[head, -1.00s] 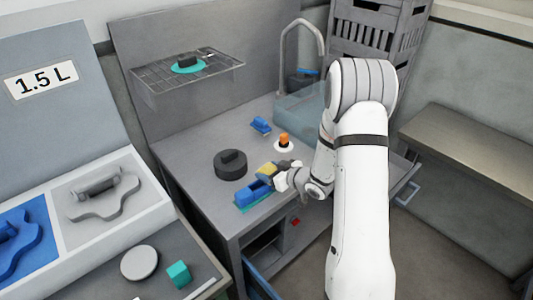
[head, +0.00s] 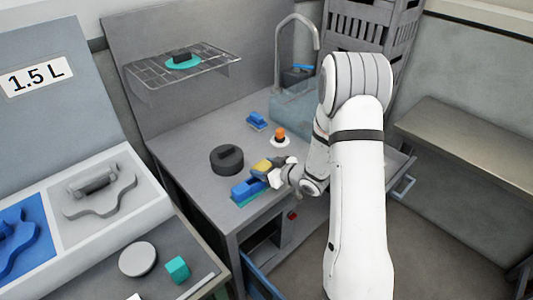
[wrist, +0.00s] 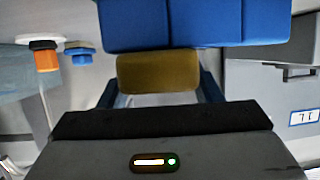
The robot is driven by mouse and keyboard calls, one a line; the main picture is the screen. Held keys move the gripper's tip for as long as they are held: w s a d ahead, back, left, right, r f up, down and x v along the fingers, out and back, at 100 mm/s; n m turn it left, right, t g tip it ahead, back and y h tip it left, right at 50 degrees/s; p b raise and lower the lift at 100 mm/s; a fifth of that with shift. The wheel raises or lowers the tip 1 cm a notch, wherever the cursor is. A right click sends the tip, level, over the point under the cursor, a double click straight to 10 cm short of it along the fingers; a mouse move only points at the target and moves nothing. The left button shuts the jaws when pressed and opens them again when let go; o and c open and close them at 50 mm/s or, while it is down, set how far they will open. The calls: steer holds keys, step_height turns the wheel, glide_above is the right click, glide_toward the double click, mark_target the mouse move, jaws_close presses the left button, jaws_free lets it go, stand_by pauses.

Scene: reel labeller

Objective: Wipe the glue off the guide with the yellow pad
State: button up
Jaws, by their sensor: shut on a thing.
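The yellow pad (head: 263,166) is held in my gripper (head: 276,168) over the front of the counter. In the wrist view the pad (wrist: 158,73) looks brownish and sits between the dark blue fingers of my gripper (wrist: 158,88). A blue block-shaped piece (head: 243,188) on a teal base lies just beside the pad at the counter's front edge. It fills the top of the wrist view (wrist: 195,22), close to the pad; I cannot tell whether they touch. I cannot tell for sure that this piece is the guide. I see no glue on it.
A wire shelf (head: 150,75) hangs behind. A basin with a tap (head: 297,48) is at the back.

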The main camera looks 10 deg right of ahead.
steer(key=shift+s+a+f, duration=0.1)
steer(key=shift+s+a, duration=0.1)
steer(key=shift+a, duration=0.3)
steer(key=r, duration=0.1)
steer(key=r+p, duration=0.1)
steer(key=r, duration=0.1)
steer(key=shift+s+a, duration=0.1)
steer(key=shift+a, duration=0.2)
steer(key=shift+d+r+p, duration=0.2)
steer(key=shift+r+p, duration=0.6)
steer(key=shift+r, duration=0.1)
steer(key=shift+r+p, duration=1.15)
steer(key=shift+r, duration=0.65)
steer(key=shift+f, duration=0.15)
